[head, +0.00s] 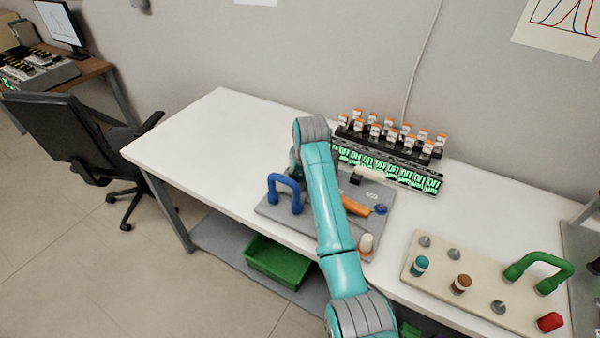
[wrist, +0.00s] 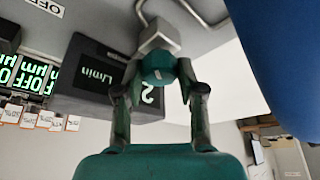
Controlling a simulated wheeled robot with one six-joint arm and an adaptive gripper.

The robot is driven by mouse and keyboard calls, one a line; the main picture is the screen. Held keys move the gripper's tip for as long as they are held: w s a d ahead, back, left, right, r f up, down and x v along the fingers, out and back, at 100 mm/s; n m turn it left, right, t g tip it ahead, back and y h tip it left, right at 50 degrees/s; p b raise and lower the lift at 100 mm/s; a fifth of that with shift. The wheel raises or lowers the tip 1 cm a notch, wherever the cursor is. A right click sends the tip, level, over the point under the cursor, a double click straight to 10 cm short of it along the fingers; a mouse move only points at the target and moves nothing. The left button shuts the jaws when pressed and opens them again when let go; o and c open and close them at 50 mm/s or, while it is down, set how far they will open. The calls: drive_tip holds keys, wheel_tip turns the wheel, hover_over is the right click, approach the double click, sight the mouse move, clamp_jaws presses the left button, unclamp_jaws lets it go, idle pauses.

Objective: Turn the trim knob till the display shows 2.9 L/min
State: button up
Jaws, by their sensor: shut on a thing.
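In the wrist view, my gripper (wrist: 160,85) is shut on a round teal knob (wrist: 158,66), with one finger on each side of it. The knob sits against a small grey block (wrist: 157,38) with a bent pipe. Beside it is the dark display box (wrist: 92,78), seen tilted. It shows "L/min" and a lit "2"; a finger hides the digits around it, so the full reading cannot be read. In the head view, my arm hides the knob and most of my gripper at the grey panel (head: 271,213).
A blue handle (head: 271,190) stands close to my gripper and looms large in the wrist view (wrist: 285,60). An orange lever (head: 355,206) and a white-topped knob (head: 366,242) are on the panel. Behind is a row of green-lit "OFF" displays (head: 390,172). The table's left is clear.

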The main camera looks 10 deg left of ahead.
drive_tip(key=shift+m, duration=0.3)
drive_tip(key=o, duration=1.1)
drive_tip(key=shift+o, duration=0.2)
drive_tip(key=v, duration=1.2)
drive_tip(key=shift+a, duration=0.1)
